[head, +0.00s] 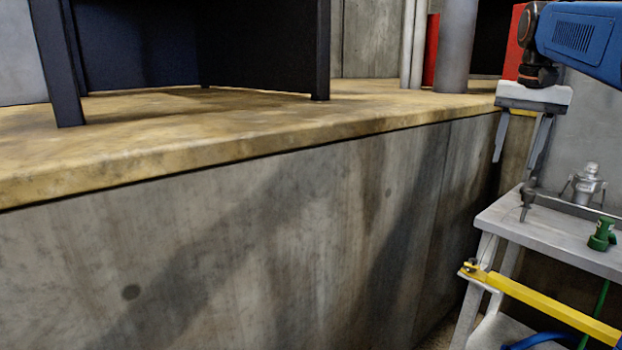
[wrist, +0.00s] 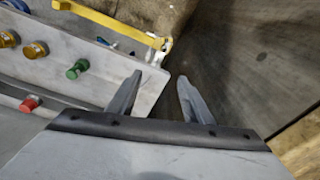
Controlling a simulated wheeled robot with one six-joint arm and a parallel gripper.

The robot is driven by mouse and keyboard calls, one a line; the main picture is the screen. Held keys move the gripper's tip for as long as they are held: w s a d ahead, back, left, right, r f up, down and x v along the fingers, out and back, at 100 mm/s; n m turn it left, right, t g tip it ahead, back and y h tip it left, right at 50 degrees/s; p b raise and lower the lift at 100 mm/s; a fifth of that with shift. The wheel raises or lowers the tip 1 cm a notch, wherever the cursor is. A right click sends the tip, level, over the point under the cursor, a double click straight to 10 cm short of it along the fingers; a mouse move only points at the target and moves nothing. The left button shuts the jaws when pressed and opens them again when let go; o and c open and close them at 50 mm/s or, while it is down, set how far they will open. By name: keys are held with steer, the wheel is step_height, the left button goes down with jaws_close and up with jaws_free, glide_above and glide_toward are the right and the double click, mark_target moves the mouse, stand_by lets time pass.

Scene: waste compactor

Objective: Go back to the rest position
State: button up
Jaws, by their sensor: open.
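My gripper (head: 521,140) hangs at the right in the head view, fingers pointing down, under my blue arm. Its two grey fingers are apart and nothing is between them. It is above and just left of a grey metal stand (head: 548,229), in front of the concrete wall. In the wrist view my gripper (wrist: 160,82) also shows open and empty, with the grey panel of the stand (wrist: 110,85) to its left and the dark concrete wall to its right.
The stand carries a green fitting (head: 602,234), a silver fitting (head: 588,184) and a yellow bar (head: 545,303). The wrist view shows a red knob (wrist: 30,104) and orange knobs (wrist: 35,50). A concrete ledge (head: 200,135) with dark legs runs across the left. Grey and red pipes stand behind.

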steer(key=s+a+f+n+t, duration=0.1)
steer(key=s+a+f+n, duration=0.1)
steer(key=s+a+f, duration=0.3)
steer(key=s+a+f+n+t, duration=0.1)
steer(key=s+a+f, duration=0.4)
steer(key=s+f, duration=0.6)
steer(key=s+a+f+n+t, duration=0.1)
steer(key=s+a+f+n, duration=0.3)
steer(key=s+f, duration=0.5)
step_height(320, 180, down, 6)
steer(key=shift+a+r+y, duration=0.1)
steer(key=shift+a+y, duration=0.2)
steer(key=shift+a, duration=0.7)
